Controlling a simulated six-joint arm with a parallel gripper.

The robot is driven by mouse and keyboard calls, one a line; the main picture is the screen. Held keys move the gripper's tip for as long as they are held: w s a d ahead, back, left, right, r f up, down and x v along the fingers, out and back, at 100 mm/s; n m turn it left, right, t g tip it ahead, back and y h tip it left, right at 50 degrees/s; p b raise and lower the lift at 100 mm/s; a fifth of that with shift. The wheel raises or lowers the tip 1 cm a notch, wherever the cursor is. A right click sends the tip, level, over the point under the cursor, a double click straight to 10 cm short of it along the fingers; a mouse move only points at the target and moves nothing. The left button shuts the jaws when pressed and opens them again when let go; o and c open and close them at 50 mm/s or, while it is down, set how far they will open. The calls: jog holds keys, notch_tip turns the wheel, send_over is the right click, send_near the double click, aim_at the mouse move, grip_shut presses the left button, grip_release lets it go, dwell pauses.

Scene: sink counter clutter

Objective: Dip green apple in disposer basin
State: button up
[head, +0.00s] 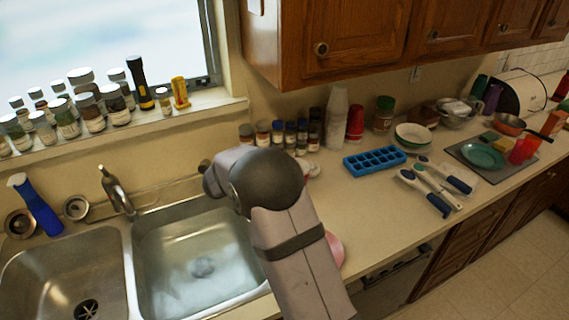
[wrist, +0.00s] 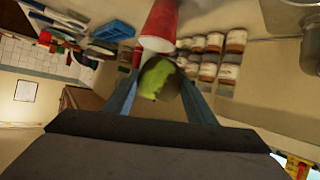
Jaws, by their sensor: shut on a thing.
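The green apple (wrist: 160,78) is between the two blue fingers of my gripper (wrist: 161,92) in the wrist view, and the gripper is shut on it. In the head view my own arm hides the gripper and apple. The sink has two basins. The left basin (head: 35,283) is empty, with a dark drain with star-like slits (head: 87,310) in its floor. The right basin (head: 180,235) holds clear water over its drain. The drain with slits looks like a disposer opening.
A faucet (head: 115,190) stands behind the sink between the basins. A blue spray bottle (head: 38,208) is at the back left. Spice jars (head: 290,135), a red cup (head: 355,122) and a blue ice tray (head: 375,160) stand on the counter. Something pink (head: 336,250) shows beside my arm.

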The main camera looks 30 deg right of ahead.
jog(key=w+a+f+n+t+y+p, duration=0.1)
jog(key=a+f+n+p, duration=0.1)
jog(key=a, duration=0.7)
jog(key=a+f+n+t+y+p, duration=0.1)
jog(key=a+f+y, duration=0.15)
jog(key=a, duration=0.65)
jog(key=s+a+f+m+g+h+p, duration=0.1)
jog(key=s+a+f+m+g, duration=0.3)
jog(key=s+a+f+g, duration=0.1)
jog(key=shift+s+a+f, duration=0.35)
jog(key=shift+s+f, duration=0.3)
jog(key=shift+s, duration=0.5)
jog(key=shift+f, duration=0.15)
notch_tip(320, 180, down, 21)
jog(key=b, duration=2.2)
jog(key=shift+s+r, duration=0.2)
jog(key=shift+r, duration=0.05)
